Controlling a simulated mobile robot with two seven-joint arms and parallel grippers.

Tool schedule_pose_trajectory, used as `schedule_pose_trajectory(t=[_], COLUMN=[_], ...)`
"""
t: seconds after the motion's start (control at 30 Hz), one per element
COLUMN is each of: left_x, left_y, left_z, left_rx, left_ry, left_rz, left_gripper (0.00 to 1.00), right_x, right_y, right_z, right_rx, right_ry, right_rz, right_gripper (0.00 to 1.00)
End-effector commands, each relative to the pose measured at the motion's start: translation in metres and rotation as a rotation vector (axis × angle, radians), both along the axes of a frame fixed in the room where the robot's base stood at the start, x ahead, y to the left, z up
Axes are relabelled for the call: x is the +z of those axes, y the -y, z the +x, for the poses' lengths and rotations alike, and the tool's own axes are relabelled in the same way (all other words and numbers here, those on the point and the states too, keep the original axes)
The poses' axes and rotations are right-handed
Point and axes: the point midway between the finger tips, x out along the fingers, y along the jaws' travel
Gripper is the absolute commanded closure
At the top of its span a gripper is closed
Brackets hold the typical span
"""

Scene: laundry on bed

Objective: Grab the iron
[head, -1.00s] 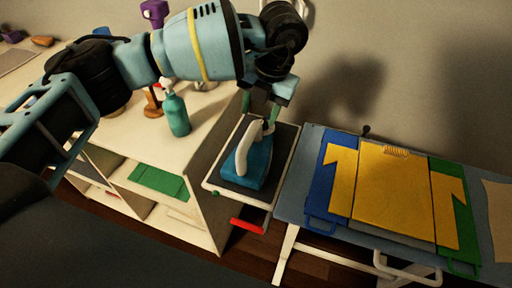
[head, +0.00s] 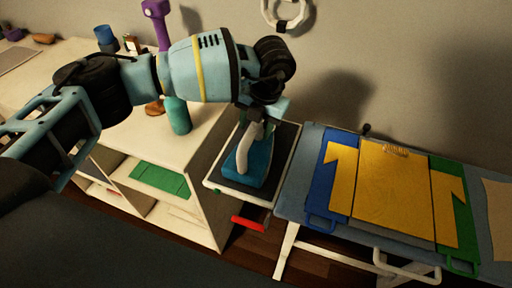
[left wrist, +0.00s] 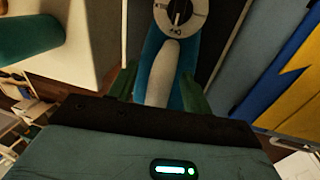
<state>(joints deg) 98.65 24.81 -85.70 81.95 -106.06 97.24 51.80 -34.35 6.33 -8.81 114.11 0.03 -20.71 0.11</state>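The iron (head: 261,172) has a teal body and a white handle, and it stands on a dark pad with a pale frame (head: 213,187) between the shelf and the ironing board. My left gripper (head: 258,128) is right above the iron's handle in the head view. In the left wrist view, the two green fingers (left wrist: 157,88) are apart, one on each side of the white handle (left wrist: 162,72). The iron's round dial (left wrist: 180,14) shows beyond them. Gaps beside the handle are visible, so the gripper looks open around it. My right gripper is in neither view.
A white shelf (head: 205,165) with a teal bottle (head: 178,116) stands left of the iron. An ironing board (head: 290,205) with a yellow shirt (head: 390,190) on a folding board lies to the right. A wall is close behind.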

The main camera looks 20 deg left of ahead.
Motion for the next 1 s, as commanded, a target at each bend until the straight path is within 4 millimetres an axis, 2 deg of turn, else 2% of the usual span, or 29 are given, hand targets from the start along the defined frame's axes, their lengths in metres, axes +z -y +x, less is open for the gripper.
schedule_pose_trajectory(t=[0.07,0.37,1.0], left_x=[0.0003,0.0006,0.0083], left_y=[0.0000,-0.0002,-0.0003], left_z=[0.0000,0.0001,0.0014], left_rx=[0.000,0.001,0.002], left_ry=[0.000,0.000,0.006], left_rz=[0.000,0.000,0.001], left_gripper=[0.60,0.99,1.00], right_x=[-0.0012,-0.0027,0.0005], right_y=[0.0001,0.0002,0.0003], right_z=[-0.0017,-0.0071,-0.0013], right_rx=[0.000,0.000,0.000], right_ry=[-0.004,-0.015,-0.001], right_rz=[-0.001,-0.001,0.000], right_gripper=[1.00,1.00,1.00])
